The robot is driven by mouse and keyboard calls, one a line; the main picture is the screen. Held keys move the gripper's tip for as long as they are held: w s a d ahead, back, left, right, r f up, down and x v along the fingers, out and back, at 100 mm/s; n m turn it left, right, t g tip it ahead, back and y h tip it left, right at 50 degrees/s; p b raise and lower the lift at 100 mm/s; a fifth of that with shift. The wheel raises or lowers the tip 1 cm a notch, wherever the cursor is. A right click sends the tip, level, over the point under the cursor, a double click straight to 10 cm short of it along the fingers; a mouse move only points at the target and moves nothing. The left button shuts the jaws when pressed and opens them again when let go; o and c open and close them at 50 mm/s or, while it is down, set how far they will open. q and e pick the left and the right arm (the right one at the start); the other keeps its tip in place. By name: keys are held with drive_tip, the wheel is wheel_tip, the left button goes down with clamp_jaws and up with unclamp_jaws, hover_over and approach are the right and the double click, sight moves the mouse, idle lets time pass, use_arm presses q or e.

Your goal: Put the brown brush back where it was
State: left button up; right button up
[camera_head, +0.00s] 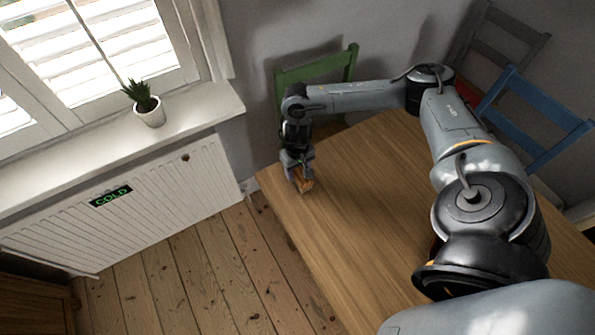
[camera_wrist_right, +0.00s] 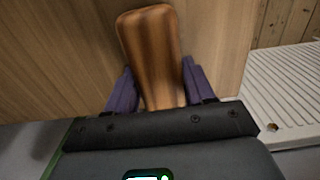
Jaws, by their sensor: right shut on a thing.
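The brown brush (camera_head: 306,185) is at the far left corner of the wooden table (camera_head: 365,200), in the head view. My right gripper (camera_head: 300,180) is shut on it. In the right wrist view the brush's brown wooden body (camera_wrist_right: 150,50) stands out between the two purple fingers of my right gripper (camera_wrist_right: 162,88). The table top lies right behind it, and I cannot tell whether the brush touches it. The brush's other end is hidden by the gripper. My left gripper is not in view.
A green chair (camera_head: 318,68) and a blue chair (camera_head: 530,120) stand by the table. A white radiator (camera_head: 130,205) with a "COLD" sign is left, below a sill with a potted plant (camera_head: 148,110). Bare floorboards (camera_head: 215,270) lie between. Much of the table top looks clear.

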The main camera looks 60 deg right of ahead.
drive_tip(key=shift+f, duration=0.35)
drive_tip(key=o, duration=1)
drive_tip(key=shift+o, duration=0.5)
